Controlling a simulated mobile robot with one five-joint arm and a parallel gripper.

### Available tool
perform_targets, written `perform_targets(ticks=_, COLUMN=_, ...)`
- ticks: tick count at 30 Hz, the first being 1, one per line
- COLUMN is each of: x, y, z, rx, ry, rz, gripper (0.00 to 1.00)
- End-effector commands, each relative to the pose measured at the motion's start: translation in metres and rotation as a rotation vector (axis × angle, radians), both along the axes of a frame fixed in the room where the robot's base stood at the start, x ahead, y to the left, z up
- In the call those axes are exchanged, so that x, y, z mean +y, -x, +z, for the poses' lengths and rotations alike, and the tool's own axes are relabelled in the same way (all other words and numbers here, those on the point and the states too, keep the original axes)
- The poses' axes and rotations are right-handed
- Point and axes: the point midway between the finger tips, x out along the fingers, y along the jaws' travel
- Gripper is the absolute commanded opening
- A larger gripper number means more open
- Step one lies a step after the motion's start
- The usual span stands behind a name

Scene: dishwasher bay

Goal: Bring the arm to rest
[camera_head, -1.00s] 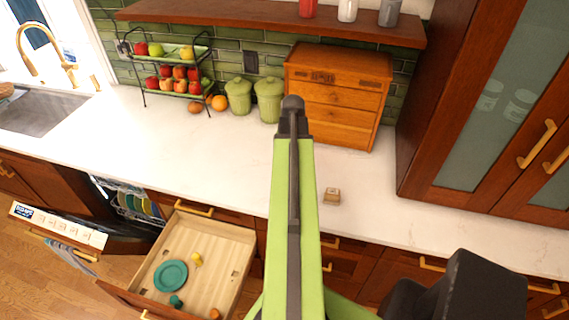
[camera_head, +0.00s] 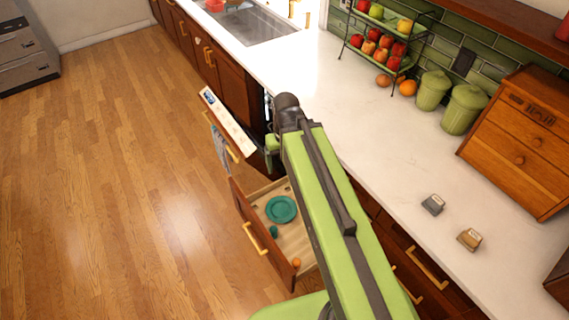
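My green arm rises from the bottom of the head view to a dark joint near the middle. A short green part of my arm shows just beside and below that joint. My gripper is not visible; I cannot see its fingers or whether it holds anything. The arm passes in front of the open drawer and the counter's front edge.
An open drawer (camera_head: 246,222) holds a teal plate (camera_head: 281,209) and small items. The dishwasher door (camera_head: 228,122) is partly open beside it. A grey block (camera_head: 433,204) and a tan block (camera_head: 470,239) lie on the counter (camera_head: 385,150). Floor (camera_head: 130,150) at left is clear.

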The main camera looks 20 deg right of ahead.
Motion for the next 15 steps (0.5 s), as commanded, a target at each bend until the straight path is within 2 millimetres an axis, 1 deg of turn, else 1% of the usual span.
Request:
perform_targets(ticks=1, x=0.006, y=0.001, z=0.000, rx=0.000, ry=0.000, rz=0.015, gripper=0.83)
perform_targets(ticks=3, x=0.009, y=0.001, z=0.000, rx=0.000, ry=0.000, rz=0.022, gripper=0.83)
perform_targets(ticks=10, x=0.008, y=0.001, z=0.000, rx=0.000, ry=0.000, rz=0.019, gripper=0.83)
perform_targets(ticks=13, x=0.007, y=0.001, z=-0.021, rx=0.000, ry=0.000, rz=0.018, gripper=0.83)
perform_targets(ticks=14, x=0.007, y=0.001, z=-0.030, rx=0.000, ry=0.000, rz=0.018, gripper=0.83)
perform_targets(ticks=15, x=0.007, y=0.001, z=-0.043, rx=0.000, ry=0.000, rz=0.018, gripper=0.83)
